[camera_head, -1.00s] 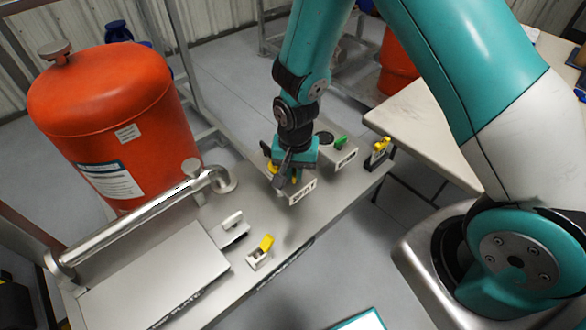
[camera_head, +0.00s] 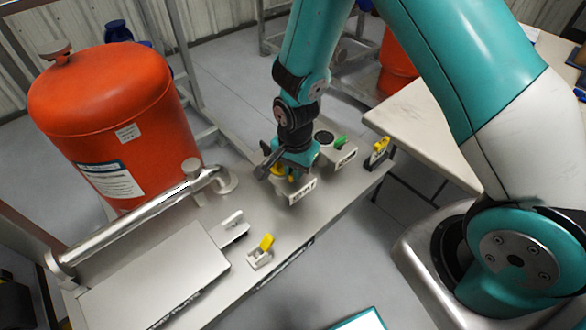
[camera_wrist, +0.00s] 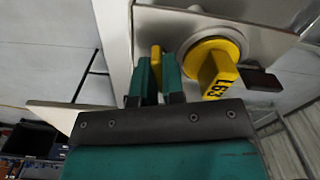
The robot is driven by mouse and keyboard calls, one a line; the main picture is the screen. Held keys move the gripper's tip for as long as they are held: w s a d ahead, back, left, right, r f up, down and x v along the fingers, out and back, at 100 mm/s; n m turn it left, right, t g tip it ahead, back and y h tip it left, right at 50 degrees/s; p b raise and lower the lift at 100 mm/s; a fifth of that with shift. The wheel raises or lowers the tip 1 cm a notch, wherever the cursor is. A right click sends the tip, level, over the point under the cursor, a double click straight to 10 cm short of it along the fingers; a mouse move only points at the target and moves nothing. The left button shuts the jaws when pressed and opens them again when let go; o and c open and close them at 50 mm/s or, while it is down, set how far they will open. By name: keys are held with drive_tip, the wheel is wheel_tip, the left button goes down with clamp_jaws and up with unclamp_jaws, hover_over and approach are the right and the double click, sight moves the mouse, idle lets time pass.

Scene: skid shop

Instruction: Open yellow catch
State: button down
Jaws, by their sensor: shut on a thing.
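My gripper (camera_wrist: 158,75) is shut on a thin yellow catch (camera_wrist: 156,57), which shows as a narrow strip between the teal fingers in the wrist view. Beside it, to the right, is a round yellow knob (camera_wrist: 211,62) with a thick handle marked with black characters. In the head view my gripper (camera_head: 290,180) is low over a small labelled grey box (camera_head: 302,192) on the bench. The fingers and wrist hide most of the yellow parts there.
On the grey bench (camera_head: 215,215) stand a small block with a raised yellow lever (camera_head: 267,243), a box with a green handle (camera_head: 340,142), and a yellow-topped fitting (camera_head: 380,148). A metal pipe (camera_head: 140,222) and a large orange tank (camera_head: 110,110) are at left.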

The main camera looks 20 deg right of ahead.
drive_tip(key=shift+m, duration=1.4)
drive_tip(key=shift+m, duration=0.4)
drive_tip(key=c, duration=1.2)
unclamp_jaws()
drive_tip(key=shift+r+p, duration=2.85)
drive_tip(key=shift+r, duration=0.7)
